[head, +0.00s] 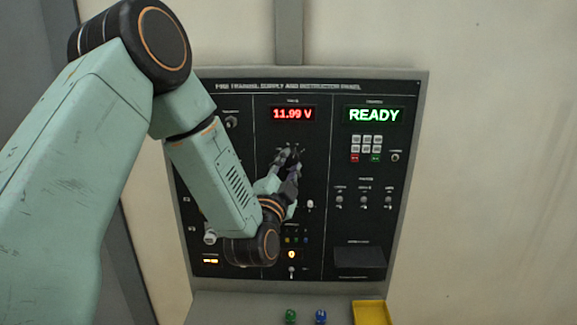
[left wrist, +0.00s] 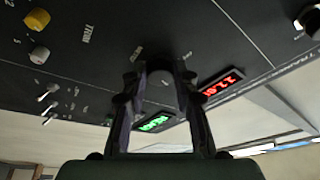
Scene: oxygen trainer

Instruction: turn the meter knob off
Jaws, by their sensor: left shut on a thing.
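My left gripper (head: 288,157) reaches the middle section of the black panel (head: 320,220), just below the red display (head: 293,114) that reads 11.99 V. In the left wrist view, the left gripper (left wrist: 160,76) has its fingers on either side of a dark round knob (left wrist: 161,70), shut on it. I take this for the meter knob. In the head view the fingers mostly hide it, and its pointer direction cannot be read. My right gripper is in neither view.
A green READY display (head: 373,115) and a small keypad (head: 366,143) are on the panel's right section. Small switches (head: 364,200) sit below. A white knob (head: 310,204) is close to my wrist. A yellow tray (head: 371,313) is at the bottom.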

